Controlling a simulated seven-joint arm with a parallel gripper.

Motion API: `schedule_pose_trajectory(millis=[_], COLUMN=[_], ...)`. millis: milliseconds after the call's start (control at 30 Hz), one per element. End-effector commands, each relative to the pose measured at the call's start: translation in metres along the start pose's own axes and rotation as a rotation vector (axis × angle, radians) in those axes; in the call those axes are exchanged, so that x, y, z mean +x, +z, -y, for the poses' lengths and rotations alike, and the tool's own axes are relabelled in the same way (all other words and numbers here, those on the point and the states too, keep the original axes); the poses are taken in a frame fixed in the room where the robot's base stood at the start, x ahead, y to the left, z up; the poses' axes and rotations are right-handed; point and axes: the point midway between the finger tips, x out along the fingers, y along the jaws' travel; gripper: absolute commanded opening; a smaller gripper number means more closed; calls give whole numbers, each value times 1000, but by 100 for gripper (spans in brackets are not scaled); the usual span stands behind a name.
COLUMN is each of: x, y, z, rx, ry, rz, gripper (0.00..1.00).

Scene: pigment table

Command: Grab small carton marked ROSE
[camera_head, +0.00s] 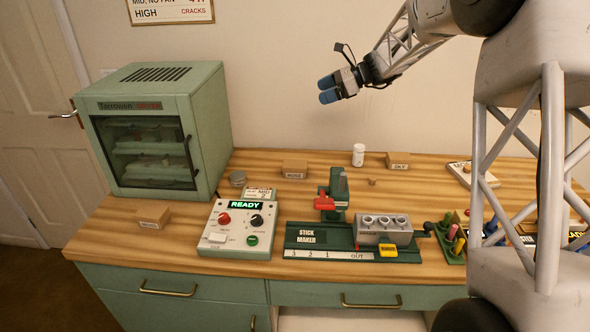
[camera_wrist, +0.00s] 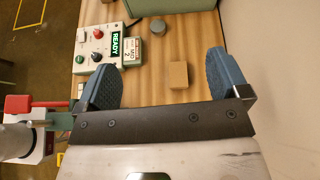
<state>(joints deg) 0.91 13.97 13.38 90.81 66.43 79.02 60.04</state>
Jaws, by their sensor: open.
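The small carton marked ROSE (camera_head: 294,169) is a brown cardboard box with a pale label on its front. It stands at the back of the wooden table, near the wall. What appears to be the same carton (camera_wrist: 179,75) shows in the wrist view, apart from my fingers and lying in the gap between them, its label not visible. My gripper (camera_head: 327,90) has two blue fingers and hangs high above the table, up and right of the carton in the head view. It is open and empty; both fingers (camera_wrist: 165,80) show spread in the wrist view.
A similar carton marked SKY (camera_head: 398,161) stands farther right, past a white bottle (camera_head: 358,155). Another carton (camera_head: 153,216) lies front left. A green oven (camera_head: 157,130), round tin (camera_head: 237,178), READY control box (camera_head: 240,228) and stick maker (camera_head: 330,240) surround the ROSE carton.

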Motion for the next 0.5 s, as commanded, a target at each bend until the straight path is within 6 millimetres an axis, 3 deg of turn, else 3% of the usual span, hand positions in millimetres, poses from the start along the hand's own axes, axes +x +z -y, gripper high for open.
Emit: schedule_pose_trajectory(millis=[333,500], x=[9,30], y=[-12,-56], z=[29,24], rx=[73,76], ry=[-8,-7], rz=[61,59], gripper=[94,94])
